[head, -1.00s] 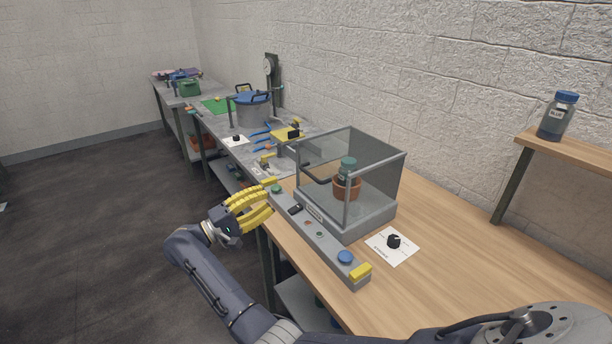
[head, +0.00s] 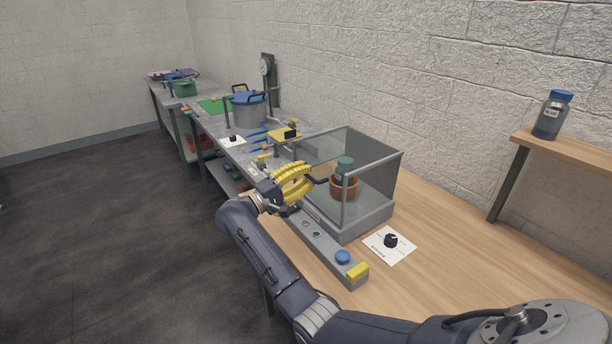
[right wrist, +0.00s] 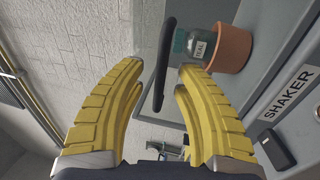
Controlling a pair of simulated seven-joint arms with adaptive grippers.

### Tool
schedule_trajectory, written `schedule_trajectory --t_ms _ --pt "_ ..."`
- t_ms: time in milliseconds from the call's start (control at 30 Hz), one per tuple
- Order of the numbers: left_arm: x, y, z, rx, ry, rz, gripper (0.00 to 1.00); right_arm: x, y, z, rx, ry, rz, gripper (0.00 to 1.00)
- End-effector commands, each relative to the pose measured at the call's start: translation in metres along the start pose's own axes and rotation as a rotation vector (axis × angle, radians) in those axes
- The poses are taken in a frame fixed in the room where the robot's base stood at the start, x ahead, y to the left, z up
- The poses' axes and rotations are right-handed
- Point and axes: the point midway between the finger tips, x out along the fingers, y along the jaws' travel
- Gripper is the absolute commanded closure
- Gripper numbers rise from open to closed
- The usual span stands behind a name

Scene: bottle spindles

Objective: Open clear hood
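The clear hood (head: 374,185) is a see-through box with a grey frame, shut over a grey base labelled SHAKER. A dark bar handle (head: 319,181) sticks out from its front. In the right wrist view the handle (right wrist: 164,65) lies between and just beyond my fingertips, with no clear contact. My right gripper (head: 311,177) has yellow fingers, spread open and empty, in front of the hood. It also fills the right wrist view (right wrist: 160,66). Inside the hood, a green-capped jar (head: 345,169) stands in a terracotta pot (head: 343,188). My left gripper is not in view.
A grey control strip with a blue button (head: 342,257) and a yellow end block (head: 357,271) runs along the table's front edge. A black knob (head: 390,241) sits on a white card to the right. A blue-capped bottle (head: 553,115) stands on a shelf at right.

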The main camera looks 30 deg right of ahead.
Motion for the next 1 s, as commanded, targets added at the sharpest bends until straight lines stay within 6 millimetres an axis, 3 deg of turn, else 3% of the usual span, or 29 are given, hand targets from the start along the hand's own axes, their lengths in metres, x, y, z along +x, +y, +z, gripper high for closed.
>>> schedule_trajectory --t_ms 467,767,1000 --pt "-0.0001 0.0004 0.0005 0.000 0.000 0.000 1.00 0.0059 0.0000 0.0000 0.000 0.000 -0.001 0.66" --pt "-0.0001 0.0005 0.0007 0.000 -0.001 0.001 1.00 0.0057 -0.0001 -0.0001 0.000 0.000 -0.001 1.00" --pt "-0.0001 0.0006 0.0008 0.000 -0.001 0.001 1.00 0.0056 -0.0001 -0.0001 0.000 0.000 -0.001 1.00"
